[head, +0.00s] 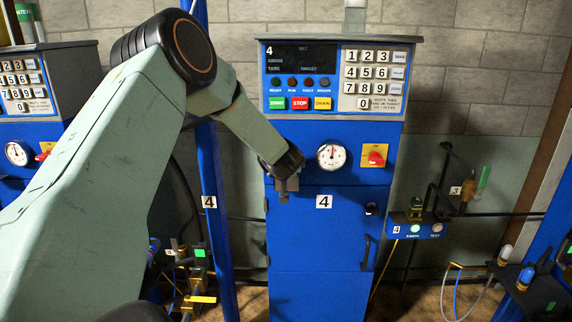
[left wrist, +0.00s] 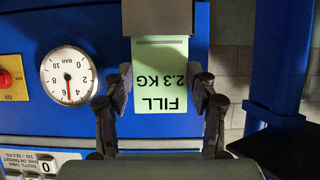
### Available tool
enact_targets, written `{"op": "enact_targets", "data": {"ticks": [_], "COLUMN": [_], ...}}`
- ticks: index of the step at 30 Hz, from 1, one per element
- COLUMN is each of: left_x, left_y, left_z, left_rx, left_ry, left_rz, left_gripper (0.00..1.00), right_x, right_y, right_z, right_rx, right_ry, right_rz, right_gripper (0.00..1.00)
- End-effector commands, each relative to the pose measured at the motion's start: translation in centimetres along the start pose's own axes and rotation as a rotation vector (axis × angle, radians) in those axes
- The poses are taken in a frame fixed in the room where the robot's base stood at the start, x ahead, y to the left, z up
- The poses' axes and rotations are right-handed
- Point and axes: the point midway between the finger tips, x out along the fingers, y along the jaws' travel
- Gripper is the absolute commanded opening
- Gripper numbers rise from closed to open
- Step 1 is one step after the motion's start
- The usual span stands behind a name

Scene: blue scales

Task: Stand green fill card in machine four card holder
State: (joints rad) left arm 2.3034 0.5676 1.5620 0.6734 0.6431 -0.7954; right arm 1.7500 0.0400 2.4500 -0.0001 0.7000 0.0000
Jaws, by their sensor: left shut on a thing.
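The green fill card (left wrist: 160,120) is pale green and reads "FILL 2.3 KG", upside down in the left wrist view. My left gripper (left wrist: 160,95) is shut on it, one finger at each side edge. The card's far end meets a grey card holder (left wrist: 158,18) at the top of that view; I cannot tell how deep it sits. In the head view my left gripper (head: 284,172) is at the upper left of machine four's blue front (head: 335,235), with the holder (head: 283,190) just below. The card is hidden there by my wrist. My right gripper is not in view.
Machine four's keypad panel (head: 340,80) is above my gripper, with a dial gauge (head: 331,156) and a red knob (head: 375,156) to the right. A blue post (head: 210,215) labelled 4 stands left of the machine. A small blue box (head: 424,229) with pipework is at right.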

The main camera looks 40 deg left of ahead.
Motion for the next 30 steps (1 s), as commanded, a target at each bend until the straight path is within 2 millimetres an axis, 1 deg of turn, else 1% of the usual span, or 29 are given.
{"op": "enact_targets", "data": {"ticks": [30], "left_x": [0.7], "left_y": [0.0], "left_z": [1.4], "left_rx": [0.0], "left_ry": [0.0], "left_rz": [0.0], "left_gripper": [0.34], "right_x": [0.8], "right_y": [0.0], "right_z": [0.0], "right_rx": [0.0], "right_ry": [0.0], "right_rz": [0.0], "right_gripper": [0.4]}}
